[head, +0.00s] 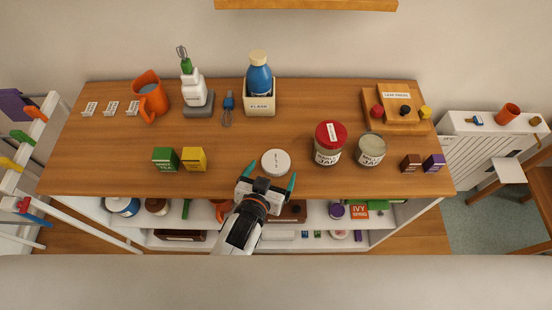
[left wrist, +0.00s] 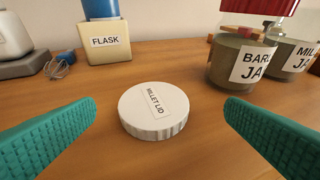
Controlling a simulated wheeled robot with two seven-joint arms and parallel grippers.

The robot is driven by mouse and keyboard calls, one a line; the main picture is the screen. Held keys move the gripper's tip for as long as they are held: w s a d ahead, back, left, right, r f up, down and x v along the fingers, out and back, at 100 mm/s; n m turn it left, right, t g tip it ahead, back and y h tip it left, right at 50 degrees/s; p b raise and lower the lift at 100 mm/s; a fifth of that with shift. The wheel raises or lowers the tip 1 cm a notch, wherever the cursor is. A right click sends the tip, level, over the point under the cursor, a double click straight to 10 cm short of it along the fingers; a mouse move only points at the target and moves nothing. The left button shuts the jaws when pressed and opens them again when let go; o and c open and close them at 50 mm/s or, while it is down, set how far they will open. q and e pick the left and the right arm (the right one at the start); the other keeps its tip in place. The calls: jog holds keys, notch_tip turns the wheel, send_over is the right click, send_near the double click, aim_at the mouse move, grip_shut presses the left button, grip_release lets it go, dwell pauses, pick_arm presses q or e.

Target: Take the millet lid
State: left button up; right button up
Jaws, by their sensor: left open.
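The millet lid (head: 275,162) is a round white lid with a ridged rim, lying flat on the wooden counter. In the left wrist view the lid (left wrist: 152,111) shows its label "MILLET LID" and sits between and beyond my fingertips. My left gripper (head: 267,183) is open, its teal fingers spread just in front of the lid, not touching it. The millet jar (head: 370,150) stands without a lid to the right; it shows partly in the left wrist view (left wrist: 296,61). My right gripper is not in view.
The barley jar (head: 328,145) with a red lid stands right of the millet lid. Green and yellow tea boxes (head: 179,159) stand to the left. The flask holder (head: 260,103) is behind. Bare counter surrounds the lid. Shelves with goods lie below the front edge.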

aim_at(275, 163)
pick_arm(q)
jog(key=shift+a+f+p+x, duration=0.15)
jog(key=shift+p+x, duration=0.05)
jog(key=shift+x, duration=0.7)
jog(key=shift+a+f+p+x, duration=0.1)
jog(key=shift+p+x, duration=0.15)
jog(key=shift+x, duration=0.65)
jog(key=shift+a+f+p+x, duration=0.15)
jog(key=shift+p+x, duration=0.05)
jog(key=shift+x, duration=0.65)
jog(key=shift+c, duration=0.4)
jog(key=c, duration=0.9)
